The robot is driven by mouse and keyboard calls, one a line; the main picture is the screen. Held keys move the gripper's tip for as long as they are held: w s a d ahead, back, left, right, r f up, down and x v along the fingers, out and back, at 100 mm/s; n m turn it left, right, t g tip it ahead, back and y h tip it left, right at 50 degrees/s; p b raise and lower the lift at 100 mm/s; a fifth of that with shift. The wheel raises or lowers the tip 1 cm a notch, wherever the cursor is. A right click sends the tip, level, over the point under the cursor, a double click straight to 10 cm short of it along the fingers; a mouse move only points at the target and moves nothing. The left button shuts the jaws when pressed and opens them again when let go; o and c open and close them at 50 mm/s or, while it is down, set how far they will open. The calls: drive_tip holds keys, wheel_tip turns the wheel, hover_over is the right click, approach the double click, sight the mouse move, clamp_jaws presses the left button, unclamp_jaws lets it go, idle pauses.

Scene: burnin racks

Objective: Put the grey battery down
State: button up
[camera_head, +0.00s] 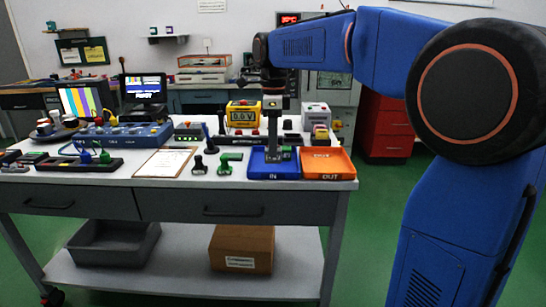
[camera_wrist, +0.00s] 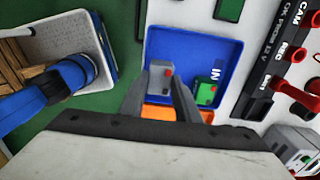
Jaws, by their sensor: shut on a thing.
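My gripper (camera_head: 272,148) points down over the blue IN tray (camera_head: 257,176) on the bench. In the wrist view my gripper's two fingers (camera_wrist: 160,97) are closed on the grey battery (camera_wrist: 160,78), a small grey block with a red dot. The battery is over or in the blue tray, which also shows in the wrist view (camera_wrist: 195,45); I cannot tell whether it touches the tray floor.
The orange OUT tray (camera_head: 327,166) stands right beside the blue tray. Left are green and black parts and a clipboard (camera_head: 165,162). A yellow meter (camera_head: 243,114) stands behind. Red and black connectors on a black strip (camera_wrist: 285,45) lie right of the tray in the wrist view.

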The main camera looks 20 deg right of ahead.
drive_tip(key=shift+f, duration=2)
drive_tip(key=o, duration=1.2)
drive_tip(key=shift+f, duration=0.1)
drive_tip(key=shift+c, duration=0.2)
wheel_tip(320, 180, up, 12)
drive_tip(key=shift+r, duration=0.1)
drive_tip(key=s+d+f+n+t, duration=0.2)
drive_tip(key=s+f+n, duration=0.8)
drive_tip(key=s, duration=0.5)
drive_tip(key=s+d+f+n+t, duration=0.2)
drive_tip(key=s+d+f+n, duration=0.3)
drive_tip(key=s+f+n, duration=0.6)
drive_tip(key=s+f, duration=0.3)
drive_tip(key=s, duration=0.2)
drive_tip(key=shift+d+f+n+t, duration=0.2)
drive_tip(key=shift+f+n+t, duration=0.1)
drive_tip(key=shift+t, duration=0.1)
